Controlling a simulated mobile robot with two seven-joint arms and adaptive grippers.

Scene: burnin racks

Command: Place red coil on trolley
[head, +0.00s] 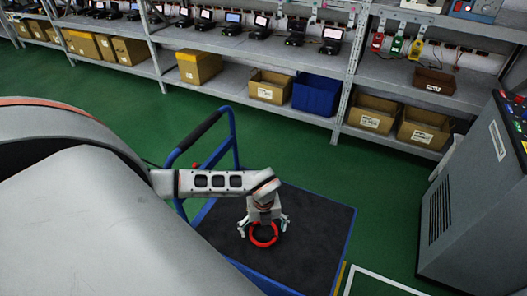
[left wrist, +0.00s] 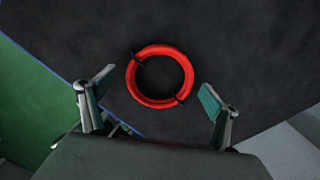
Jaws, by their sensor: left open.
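The red coil (head: 264,243) is a ring with dark ties and lies flat on the dark deck of the blue-edged trolley (head: 312,222). The coil (left wrist: 133,82) also shows whole in the left wrist view, on the dark deck (left wrist: 245,60). My left gripper (head: 262,226) is just above the coil in the head view. In the left wrist view my left gripper (left wrist: 155,108) has its fingers spread wide, with nothing between the tips, and the coil shows beyond them. My right gripper is not in view.
The trolley's blue handle (head: 204,140) rises at its left. Shelving (head: 240,48) with boxes and devices stands at the back. A grey cabinet (head: 470,200) stands at right. Green floor (head: 385,195) is clear between trolley and cabinet.

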